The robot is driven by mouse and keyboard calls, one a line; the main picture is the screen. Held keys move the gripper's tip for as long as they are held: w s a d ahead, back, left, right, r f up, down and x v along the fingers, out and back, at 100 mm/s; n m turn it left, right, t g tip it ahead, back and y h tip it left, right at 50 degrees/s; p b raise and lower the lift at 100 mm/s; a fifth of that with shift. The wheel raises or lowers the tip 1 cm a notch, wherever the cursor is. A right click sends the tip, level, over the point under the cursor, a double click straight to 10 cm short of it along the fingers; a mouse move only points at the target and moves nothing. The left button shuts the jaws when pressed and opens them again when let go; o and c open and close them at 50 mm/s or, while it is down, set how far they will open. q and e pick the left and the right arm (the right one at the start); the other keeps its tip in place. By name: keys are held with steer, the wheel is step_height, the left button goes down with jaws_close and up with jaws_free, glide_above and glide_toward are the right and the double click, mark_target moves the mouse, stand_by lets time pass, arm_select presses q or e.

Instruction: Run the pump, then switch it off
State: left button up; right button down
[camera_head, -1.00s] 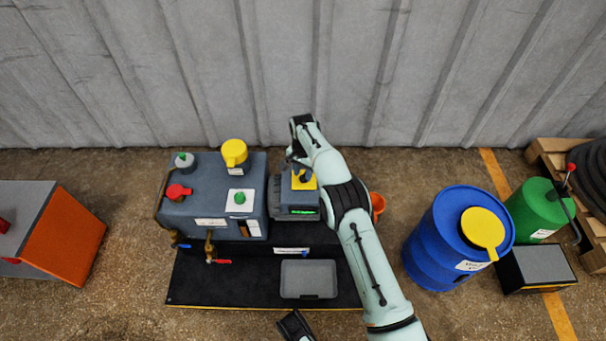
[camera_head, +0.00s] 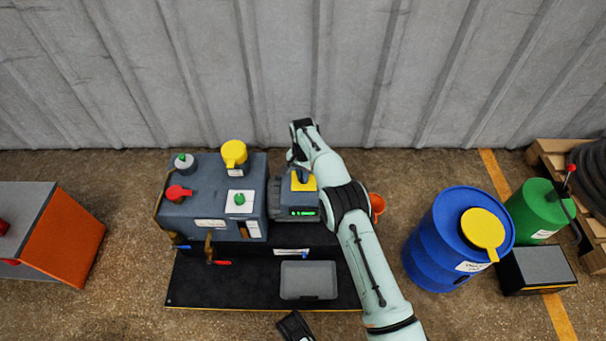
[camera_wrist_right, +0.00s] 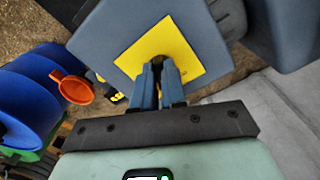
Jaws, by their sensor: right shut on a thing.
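The pump unit is a blue-grey block (camera_head: 208,177) with a yellow cap (camera_head: 234,153), a red knob (camera_head: 178,193) and a green button (camera_head: 240,198) on a white plate. Beside it stands a smaller grey box with a yellow plate (camera_head: 307,184) on top and a lit green display (camera_head: 303,211) in front. My right gripper (camera_head: 299,168) is over this plate, shut on a small part there that its fingers mostly hide. In the right wrist view the fingers (camera_wrist_right: 160,72) meet at the yellow plate (camera_wrist_right: 157,45).
A grey tray (camera_head: 308,280) lies on the black mat (camera_head: 215,285). An orange cup (camera_head: 377,204) is right of my forearm. A blue drum (camera_head: 445,245) and a green drum (camera_head: 538,210) stand at right. An orange box (camera_head: 63,236) stands at left.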

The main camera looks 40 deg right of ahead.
steer(key=n, duration=0.5)
steer(key=shift+s+d, duration=0.1)
steer(key=n, duration=0.6)
steer(key=shift+d, duration=0.1)
steer(key=shift+r+n, duration=0.1)
steer(key=shift+n, duration=0.2)
stand_by(0.3)
steer(key=c, duration=1.2)
jaws_free()
arm_select(q)
steer(key=shift+t, duration=0.9)
steer(key=w+r+p, duration=0.1)
steer(key=w, duration=0.2)
steer(key=w+r+p, duration=0.1)
steer(key=w, duration=0.1)
steer(key=shift+d+r+p, duration=0.3)
arm_select(e)
step_height(320, 180, up, 13)
steer(key=shift+r, duration=0.15)
